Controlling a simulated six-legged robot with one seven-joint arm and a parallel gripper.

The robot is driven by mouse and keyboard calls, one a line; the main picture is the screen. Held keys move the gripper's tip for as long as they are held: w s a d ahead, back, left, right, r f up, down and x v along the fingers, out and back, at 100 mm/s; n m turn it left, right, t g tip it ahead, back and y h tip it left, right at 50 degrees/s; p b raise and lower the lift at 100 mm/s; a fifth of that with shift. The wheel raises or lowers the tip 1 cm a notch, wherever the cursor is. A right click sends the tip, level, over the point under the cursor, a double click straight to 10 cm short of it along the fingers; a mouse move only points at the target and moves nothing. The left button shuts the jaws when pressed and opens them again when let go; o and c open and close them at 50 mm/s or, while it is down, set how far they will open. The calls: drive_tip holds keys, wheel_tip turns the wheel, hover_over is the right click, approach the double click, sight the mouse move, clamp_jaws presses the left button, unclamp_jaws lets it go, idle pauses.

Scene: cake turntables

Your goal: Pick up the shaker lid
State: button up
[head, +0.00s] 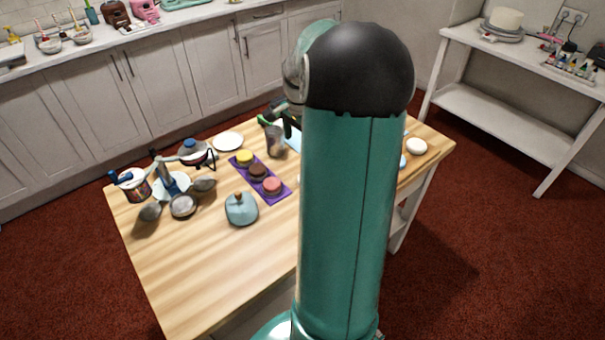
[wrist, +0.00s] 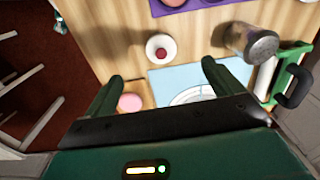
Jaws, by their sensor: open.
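My gripper (wrist: 162,70) is open, its two dark green fingers apart with nothing between them. In the wrist view, a grey metallic shaker (wrist: 238,36) is beyond and right of the right finger. Its end facing the camera is a round, speckled grey lid (wrist: 263,47); I cannot tell whether this lid is a separate piece. In the head view, a grey cup-shaped container (head: 275,141), probably the same shaker, stands near the far edge of the table. My arm hides much of the table's right part there.
A small white dish with a red centre (wrist: 160,48) lies ahead of the fingers. A light blue mat (wrist: 165,77), a pink round item (wrist: 130,103) and a green frame with a black handle (wrist: 296,88) are nearby. A purple tray (head: 238,172) holds cakes. The table's front left is clear.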

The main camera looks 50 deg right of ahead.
drive_tip(key=shift+m, duration=0.6)
drive_tip(key=f, duration=0.3)
drive_tip(key=d+f, duration=0.1)
drive_tip(key=f, duration=0.2)
drive_tip(key=s+d+f, duration=0.1)
drive_tip(key=f, duration=0.2)
drive_tip(key=shift+d+f, duration=0.2)
drive_tip(key=shift+w+d+f, duration=0.1)
drive_tip(key=shift+d+f, duration=0.05)
drive_tip(key=shift+f, duration=1.35)
drive_tip(key=shift+w+d+f, duration=0.1)
drive_tip(key=shift+f, duration=1.35)
drive_tip(key=c, duration=1)
